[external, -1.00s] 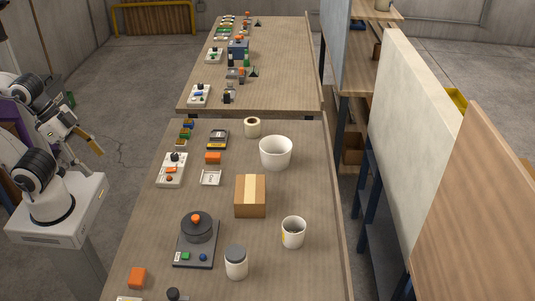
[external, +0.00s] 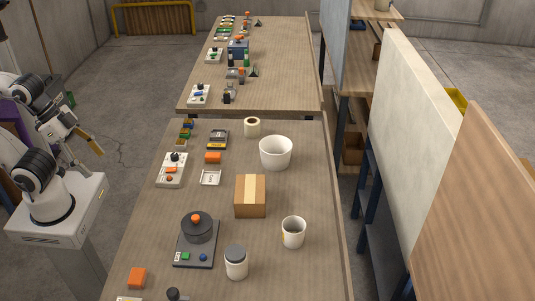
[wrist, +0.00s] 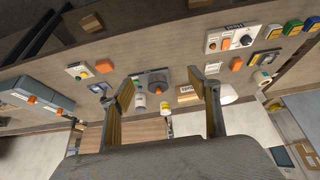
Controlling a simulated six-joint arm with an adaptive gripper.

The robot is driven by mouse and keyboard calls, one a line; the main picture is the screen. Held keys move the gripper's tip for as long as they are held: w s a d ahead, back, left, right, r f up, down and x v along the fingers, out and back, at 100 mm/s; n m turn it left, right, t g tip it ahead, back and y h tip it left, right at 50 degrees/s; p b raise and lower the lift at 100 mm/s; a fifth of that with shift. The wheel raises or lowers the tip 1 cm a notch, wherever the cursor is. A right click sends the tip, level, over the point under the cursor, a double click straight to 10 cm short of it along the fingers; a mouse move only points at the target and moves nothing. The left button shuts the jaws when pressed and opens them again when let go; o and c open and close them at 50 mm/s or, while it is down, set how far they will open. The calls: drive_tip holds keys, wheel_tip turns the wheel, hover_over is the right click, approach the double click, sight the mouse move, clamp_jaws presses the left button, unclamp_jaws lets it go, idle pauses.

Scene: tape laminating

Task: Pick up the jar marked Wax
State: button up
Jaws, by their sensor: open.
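A white jar with a grey lid (external: 236,263) stands upright near the front of the table. No readable "Wax" marking shows on it, so I cannot confirm its label. In the wrist view a small pale jar (wrist: 140,103), seemingly the same one, shows between the fingers. My gripper (wrist: 166,92) is open and empty, with its two fingers well apart. In the external view my gripper (external: 92,146) is off the left side of the table, well away from the jar.
A white cup (external: 293,232) stands right of the jar. A grey device with an orange knob (external: 196,228) is behind and left of it. A cardboard box (external: 250,196), white bowl (external: 276,153) and tape roll (external: 252,127) stand farther back.

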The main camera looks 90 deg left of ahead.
sight(231, 251)
drive_tip(key=w+d+f+m+g, duration=0.1)
drive_tip(key=w+d+f, duration=0.4)
drive_tip(key=w, duration=0.6)
drive_tip(key=w+d+f+m+g, duration=0.1)
drive_tip(key=w+d+f, duration=0.4)
drive_tip(key=w, duration=0.7)
drive_tip(key=w+d+f+m+g+h, duration=0.1)
drive_tip(key=w+d+f, duration=0.4)
drive_tip(key=w, duration=0.6)
drive_tip(key=shift+w+f+m, duration=0.3)
drive_tip(key=shift+w+m, duration=0.1)
drive_tip(key=shift+m+t+h, duration=0.4)
drive_tip(key=shift+m+t, duration=0.1)
drive_tip(key=shift+t, duration=0.3)
drive_tip(key=w+r, duration=0.1)
drive_tip(key=w, duration=0.1)
drive_tip(key=w+d+r, duration=0.1)
drive_tip(key=w, duration=0.1)
drive_tip(key=w+d, duration=0.1)
drive_tip(key=w, duration=0.2)
drive_tip(key=shift+r, duration=0.4)
drive_tip(key=shift+x, duration=1.25)
drive_tip(key=shift+f, duration=0.15)
